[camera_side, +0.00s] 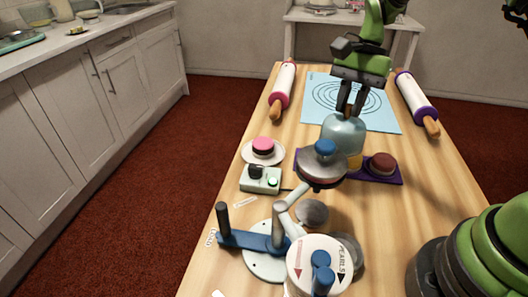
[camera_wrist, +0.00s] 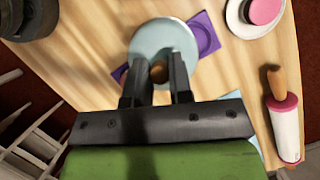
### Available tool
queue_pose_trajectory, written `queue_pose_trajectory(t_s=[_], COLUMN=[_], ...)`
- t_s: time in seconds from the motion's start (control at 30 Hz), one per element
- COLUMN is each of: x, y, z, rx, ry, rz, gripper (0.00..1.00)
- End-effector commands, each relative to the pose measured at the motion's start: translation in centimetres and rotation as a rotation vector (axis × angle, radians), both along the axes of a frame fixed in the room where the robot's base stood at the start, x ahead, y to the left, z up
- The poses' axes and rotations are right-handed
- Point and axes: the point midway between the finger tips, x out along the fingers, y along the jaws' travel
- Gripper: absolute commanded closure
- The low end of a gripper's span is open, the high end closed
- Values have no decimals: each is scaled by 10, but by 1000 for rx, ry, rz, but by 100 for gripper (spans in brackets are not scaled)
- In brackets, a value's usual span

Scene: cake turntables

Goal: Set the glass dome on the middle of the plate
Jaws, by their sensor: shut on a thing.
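My gripper (camera_side: 350,113) is shut on the top of the glass dome (camera_side: 343,132), a pale blue see-through cover. In the wrist view the dome (camera_wrist: 150,38) lies beyond my fingertips (camera_wrist: 157,84), with a round brown piece, seemingly its knob (camera_wrist: 158,70), between them. The dome is upright over the left part of the purple tray (camera_side: 390,180); I cannot tell whether it touches it. A white plate (camera_side: 247,156) with a pink-topped round cake (camera_side: 263,145) stands left of the dome. The plate (camera_wrist: 235,22) is at the upper right in the wrist view.
A reddish-brown cake (camera_side: 382,163) sits on the tray's right part. A grey disc with a blue knob (camera_side: 325,148) stands in front of the dome. A switch box (camera_side: 260,180) is near the plate. Rolling pins (camera_side: 284,88) (camera_side: 415,98) flank a blue mat (camera_side: 380,115).

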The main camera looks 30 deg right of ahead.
Motion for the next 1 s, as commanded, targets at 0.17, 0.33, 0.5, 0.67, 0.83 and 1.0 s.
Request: queue_pose_trajectory(t_s=[0.17, 0.33, 0.5, 0.67, 0.83, 1.0], x=[44, 77, 104, 124, 139, 146], y=[20, 40, 59, 76, 89, 96], z=[2, 4, 7, 11, 14, 15], rx=[1, -1, -1, -2, -2, -3], ry=[-3, -3, -4, -4, -2, 0], rz=[-402, -735, -1021, -1249, -1425, -1522], gripper=[100, 100, 100, 100, 100, 100])
